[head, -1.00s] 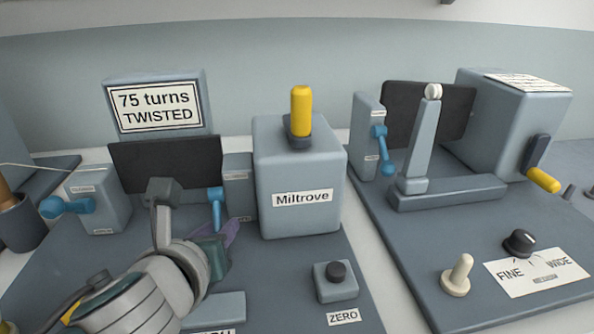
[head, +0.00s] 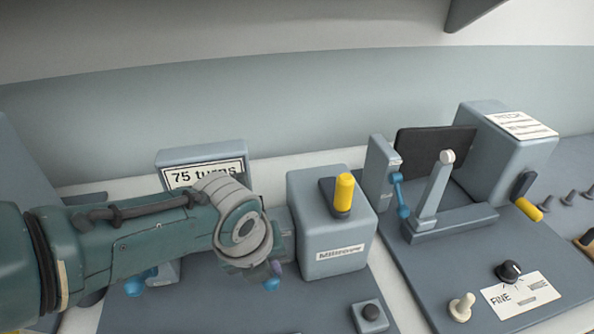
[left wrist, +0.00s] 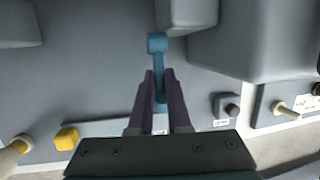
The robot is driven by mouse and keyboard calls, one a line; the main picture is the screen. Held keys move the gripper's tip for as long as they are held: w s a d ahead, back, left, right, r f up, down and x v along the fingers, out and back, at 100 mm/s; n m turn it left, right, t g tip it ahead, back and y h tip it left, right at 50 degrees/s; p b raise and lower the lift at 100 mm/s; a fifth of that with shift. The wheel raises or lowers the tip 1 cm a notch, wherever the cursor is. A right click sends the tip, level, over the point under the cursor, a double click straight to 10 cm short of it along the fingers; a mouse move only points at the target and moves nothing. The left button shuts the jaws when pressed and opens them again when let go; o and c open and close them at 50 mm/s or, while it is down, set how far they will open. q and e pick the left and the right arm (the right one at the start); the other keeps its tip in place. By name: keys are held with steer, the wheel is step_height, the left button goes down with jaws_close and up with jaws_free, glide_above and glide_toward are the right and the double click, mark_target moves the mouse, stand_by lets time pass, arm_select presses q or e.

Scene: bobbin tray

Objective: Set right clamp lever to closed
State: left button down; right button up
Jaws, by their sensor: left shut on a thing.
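The right clamp lever (left wrist: 157,45) is blue, with a wide end showing beyond my fingertips in the left wrist view. My left gripper (left wrist: 159,80) has its purple fingers on both sides of the lever's shaft and is shut on it. In the head view, only a little blue of the lever (head: 274,268) shows under my left wrist, which hides most of the gripper and the right clamp. The lever's exact angle to its clamp cannot be told. My right gripper is not in view.
The left clamp's blue lever (head: 137,284) shows below my forearm. The grey Miltrove box (head: 327,235), with a yellow handle (head: 344,192), stands close to the right of my gripper. A zero button (head: 370,313) is in front. Another machine with a blue lever (head: 400,195) stands farther right.

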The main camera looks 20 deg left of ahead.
arm_select(q)
steer(key=shift+d+g+b, duration=0.1)
steer(key=shift+g+b, duration=0.25)
steer(key=shift+g, duration=0.05)
steer(key=shift+r+g+h+b, duration=0.2)
steer(key=shift+g+h+b, duration=0.4)
steer(key=shift+g+b, duration=0.1)
steer(key=shift+w+r+g+h+b, duration=0.1)
steer(key=shift+r+g+h+b, duration=0.35)
steer(key=shift+b, duration=0.3)
steer(key=shift+d+r+g, duration=0.1)
steer(key=shift+r+g, duration=0.05)
steer(key=shift+g, duration=0.1)
steer(key=c, duration=1.2)
jaws_free()
steer(key=o, duration=0.3)
steer(key=shift+o, duration=0.9)
